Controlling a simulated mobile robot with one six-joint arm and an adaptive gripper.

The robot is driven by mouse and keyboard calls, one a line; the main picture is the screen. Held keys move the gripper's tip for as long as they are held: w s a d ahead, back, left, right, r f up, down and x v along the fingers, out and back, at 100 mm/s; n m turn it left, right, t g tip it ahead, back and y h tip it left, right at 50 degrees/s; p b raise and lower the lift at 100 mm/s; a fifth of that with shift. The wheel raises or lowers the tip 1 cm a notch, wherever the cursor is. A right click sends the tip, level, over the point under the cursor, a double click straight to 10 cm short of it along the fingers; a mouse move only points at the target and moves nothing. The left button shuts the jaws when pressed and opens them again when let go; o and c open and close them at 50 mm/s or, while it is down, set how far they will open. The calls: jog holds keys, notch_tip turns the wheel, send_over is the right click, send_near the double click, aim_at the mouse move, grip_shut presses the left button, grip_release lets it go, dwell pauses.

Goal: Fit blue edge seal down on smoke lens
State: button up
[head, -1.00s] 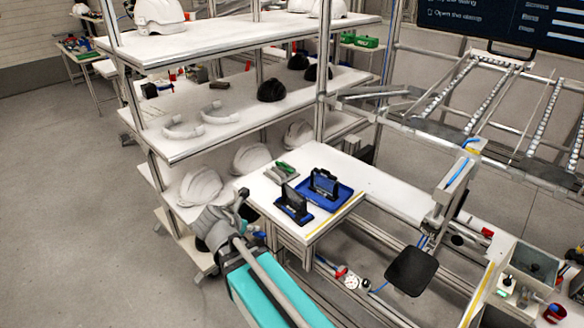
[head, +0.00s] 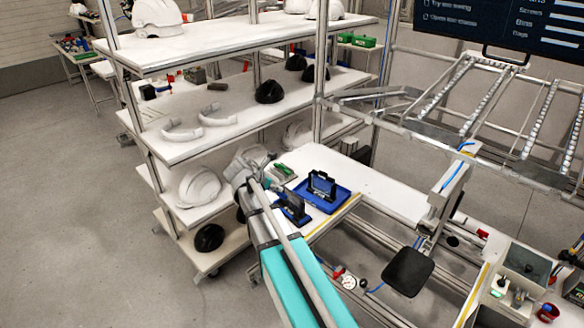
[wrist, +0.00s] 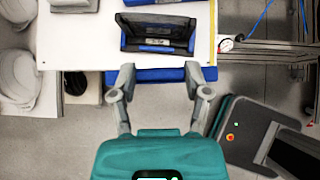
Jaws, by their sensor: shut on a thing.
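My gripper (wrist: 158,78) is shut on the blue edge seal (wrist: 160,75), a long blue strip lying across between the fingers just off the table's front edge in the wrist view. The smoke lens (wrist: 158,29) stands in a dark holder on the white table, just beyond the seal and apart from it in that view. A blue strip shows along the holder's front. In the head view, the lens and holder (head: 293,207) stand at the table's near left, partly behind my arm. The fingertips and seal are not clear there.
A blue tray (head: 335,201) with a dark upright frame sits behind the holder on the white table (head: 385,190). A green item (head: 284,171) lies to its left. Shelves with white helmet shells (head: 198,187) stand close left of my arm.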

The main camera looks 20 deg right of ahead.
jog(key=w+d+r+m+g, duration=0.1)
jog(key=w+d, duration=0.3)
jog(key=d, duration=0.4)
jog(key=shift+w+d+p, duration=0.35)
jog(key=shift+w+d, duration=0.05)
jog(key=shift+f, duration=0.15)
jog(key=shift+f+b, duration=2.75)
jog(key=shift+b, duration=0.15)
jog(key=shift+a, duration=0.1)
jog(key=shift+f+b, duration=1.25)
jog(key=o, duration=0.9)
jog(key=shift+o, duration=0.2)
jog(key=shift+r, duration=0.2)
